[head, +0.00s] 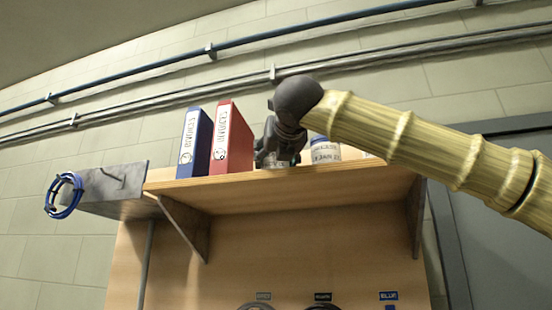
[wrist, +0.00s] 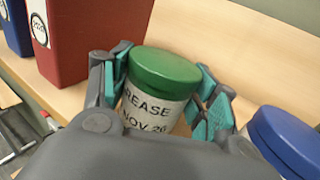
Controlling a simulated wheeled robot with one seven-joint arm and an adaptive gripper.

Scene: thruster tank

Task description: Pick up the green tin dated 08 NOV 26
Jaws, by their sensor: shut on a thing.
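The green-lidded tin (wrist: 165,85) stands upright in the middle of the wrist view. Its pale label reads "REASE" and "NOV 26"; the day number is hidden behind my gripper body. My gripper (wrist: 166,92) is shut on this tin, with a teal-padded finger on each side of it. In the head view my gripper (head: 274,158) is at the shelf's front edge, right of the red binder, and hides most of the tin. I cannot tell whether the tin's base touches the shelf.
A blue-lidded tin (head: 325,150) stands close on the right; its lid shows in the wrist view (wrist: 288,138). A red binder (head: 231,138) and a blue binder (head: 195,143) stand left on the wooden shelf (head: 350,172). A wall is behind.

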